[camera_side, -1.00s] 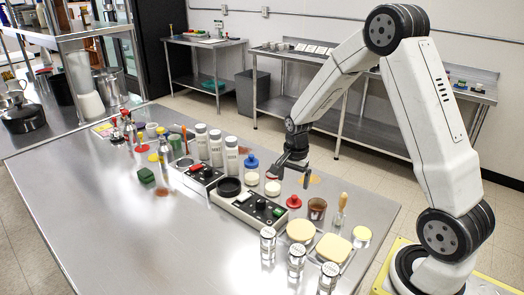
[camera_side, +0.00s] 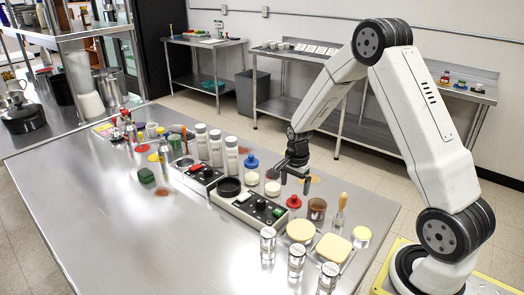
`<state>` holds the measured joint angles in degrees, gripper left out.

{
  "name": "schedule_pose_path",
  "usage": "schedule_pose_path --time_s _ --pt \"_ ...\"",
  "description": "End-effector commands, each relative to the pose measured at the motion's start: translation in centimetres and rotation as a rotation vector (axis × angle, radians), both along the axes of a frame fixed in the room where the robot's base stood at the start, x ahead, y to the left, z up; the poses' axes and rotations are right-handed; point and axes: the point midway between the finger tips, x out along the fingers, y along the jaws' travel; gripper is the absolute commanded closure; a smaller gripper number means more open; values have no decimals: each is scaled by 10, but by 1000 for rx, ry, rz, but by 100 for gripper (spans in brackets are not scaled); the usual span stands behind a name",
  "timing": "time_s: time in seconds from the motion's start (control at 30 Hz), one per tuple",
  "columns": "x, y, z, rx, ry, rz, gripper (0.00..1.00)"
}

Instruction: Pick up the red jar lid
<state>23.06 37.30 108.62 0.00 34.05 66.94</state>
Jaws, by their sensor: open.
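The red jar lid (camera_side: 294,202), a small round lid with a raised knob, lies on the steel table right of the black-and-white switch box. My gripper (camera_side: 295,183) is open and empty, its fingers pointing down. In this view it appears just above and behind the lid. The fingers do not appear to touch it, though the exact height is hard to tell.
The switch box (camera_side: 248,207), a brown jar (camera_side: 317,208) and a wooden-handled tool (camera_side: 341,208) stand close to the lid. A blue lid (camera_side: 251,161) and cream discs (camera_side: 272,188) lie to the left. The table's front left is clear.

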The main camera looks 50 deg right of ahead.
Motion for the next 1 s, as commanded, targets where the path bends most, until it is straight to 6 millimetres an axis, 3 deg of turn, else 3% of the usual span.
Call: schedule_pose_path --time_s 0.6,1.0 --pt "-2 -1 -49 0 1 0 0" --pt "-1 -1 -52 0 0 1 0"
